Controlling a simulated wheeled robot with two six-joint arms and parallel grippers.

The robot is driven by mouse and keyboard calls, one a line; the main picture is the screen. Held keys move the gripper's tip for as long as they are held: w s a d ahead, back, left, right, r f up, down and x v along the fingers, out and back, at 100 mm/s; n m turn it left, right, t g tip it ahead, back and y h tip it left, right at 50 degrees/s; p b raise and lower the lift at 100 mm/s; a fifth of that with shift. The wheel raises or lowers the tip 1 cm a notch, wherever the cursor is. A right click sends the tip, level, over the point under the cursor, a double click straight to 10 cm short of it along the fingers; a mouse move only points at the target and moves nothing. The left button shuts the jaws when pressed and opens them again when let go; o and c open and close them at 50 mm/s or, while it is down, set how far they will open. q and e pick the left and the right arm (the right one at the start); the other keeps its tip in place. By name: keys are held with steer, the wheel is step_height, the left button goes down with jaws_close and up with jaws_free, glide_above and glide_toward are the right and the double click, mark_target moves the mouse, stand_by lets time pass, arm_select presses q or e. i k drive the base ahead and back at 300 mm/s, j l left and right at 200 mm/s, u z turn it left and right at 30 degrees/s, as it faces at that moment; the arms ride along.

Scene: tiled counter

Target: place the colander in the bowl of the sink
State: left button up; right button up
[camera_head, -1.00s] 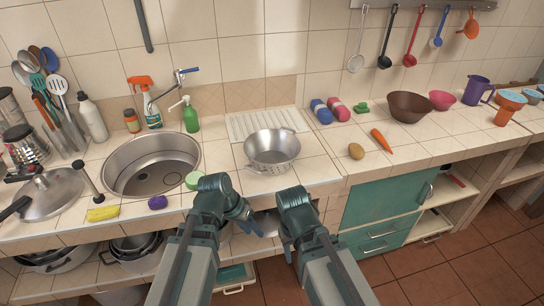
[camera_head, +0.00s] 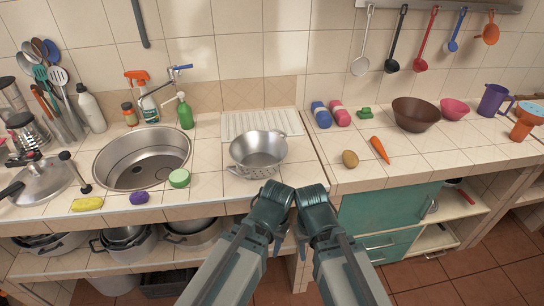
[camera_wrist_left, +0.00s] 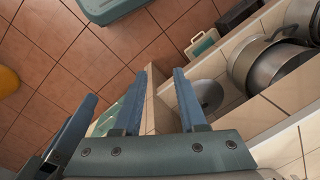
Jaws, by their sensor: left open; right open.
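The metal colander (camera_head: 258,154) stands upright on the tiled counter, right of the sink and in front of the ribbed drainboard. The round steel sink bowl (camera_head: 143,165) is to its left, with its drain visible and nothing in it. My left gripper (camera_head: 277,240) is below and in front of the counter edge, apart from the colander; its fingers are mostly hidden in the head view. In the left wrist view my left gripper (camera_wrist_left: 157,95) is open and empty, over the floor and lower shelf. My right gripper (camera_head: 303,240) is open close beside it.
A potato (camera_head: 350,159) and carrot (camera_head: 380,150) lie right of the colander. Pots (camera_head: 125,240) fill the shelf below.

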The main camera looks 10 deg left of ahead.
mark_target(161, 179)
steer(key=i+l, duration=0.1)
steer(key=l, duration=0.3)
steer(key=i+l, duration=0.1)
steer(key=l, duration=0.35)
steer(key=i+l, duration=0.1)
steer(key=l, duration=0.3)
steer(key=u, duration=0.05)
